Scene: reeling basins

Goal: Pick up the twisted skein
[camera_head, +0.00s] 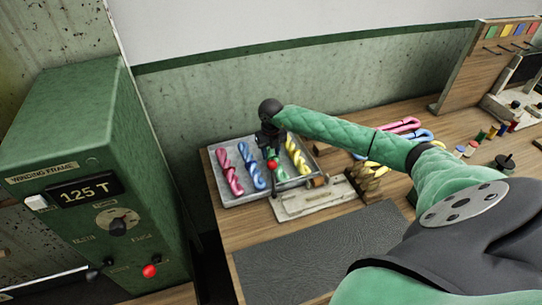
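Twisted skeins lie side by side in a grey metal tray (262,198): a pink skein (229,169), a blue skein (251,167), a green skein (280,172) and a yellow skein (297,157). My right gripper (272,151) points down over the tray, at the upper part of the green skein, and hides some of it. Its fingers are small and dark, so whether they are open or shut, or touch the skein, cannot be told. A small red ball (272,165) shows just below the fingers. My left gripper is out of view.
A green winding frame cabinet (75,150) stands at the left. A pale plate (310,200) with wooden parts sits in front of the tray. A dark mat (315,255) lies bare nearer. Looped skeins (403,125) and spools (471,148) lie to the right.

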